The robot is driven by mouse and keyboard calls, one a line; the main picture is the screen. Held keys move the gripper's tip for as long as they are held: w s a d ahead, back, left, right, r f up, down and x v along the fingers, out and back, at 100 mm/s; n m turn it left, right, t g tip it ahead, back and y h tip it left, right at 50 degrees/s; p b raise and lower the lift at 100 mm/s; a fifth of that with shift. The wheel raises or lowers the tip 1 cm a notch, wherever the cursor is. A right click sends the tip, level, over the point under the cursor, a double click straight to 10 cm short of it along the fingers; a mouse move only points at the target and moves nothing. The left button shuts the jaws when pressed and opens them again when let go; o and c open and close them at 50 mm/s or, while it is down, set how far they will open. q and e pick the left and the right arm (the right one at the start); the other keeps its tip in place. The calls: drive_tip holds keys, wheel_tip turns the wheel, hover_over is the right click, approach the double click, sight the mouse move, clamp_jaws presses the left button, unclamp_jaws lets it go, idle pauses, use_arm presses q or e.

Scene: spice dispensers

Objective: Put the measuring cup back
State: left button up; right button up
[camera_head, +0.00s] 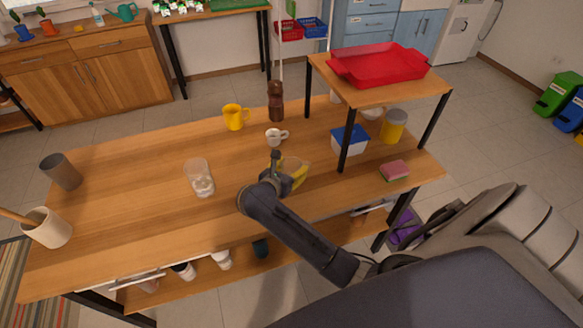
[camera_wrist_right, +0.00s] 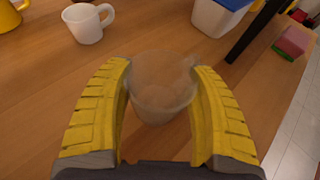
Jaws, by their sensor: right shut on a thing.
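My right gripper (camera_head: 292,172) is over the middle of the wooden table, with its yellow fingers low near the tabletop. In the right wrist view its fingers (camera_wrist_right: 162,72) are shut on a clear, translucent cup (camera_wrist_right: 160,100), which appears to be the measuring cup. The cup stands upright between them, one finger on each side. In the head view the cup (camera_head: 291,161) is partly hidden by my gripper. I cannot tell whether its base touches the table. My left gripper is not in view.
A white mug (camera_head: 274,138), yellow mug (camera_head: 234,118) and brown grinder (camera_head: 275,100) stand behind. A clear container with white contents (camera_head: 201,180) stands left. A blue-lidded box (camera_head: 349,140), pink sponge (camera_head: 395,170) and raised shelf (camera_head: 420,92) are right.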

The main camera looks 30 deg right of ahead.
drive_tip(key=shift+f, duration=0.15)
drive_tip(key=o, duration=1.4)
drive_tip(key=shift+r, duration=0.2)
drive_tip(key=v, duration=1.2)
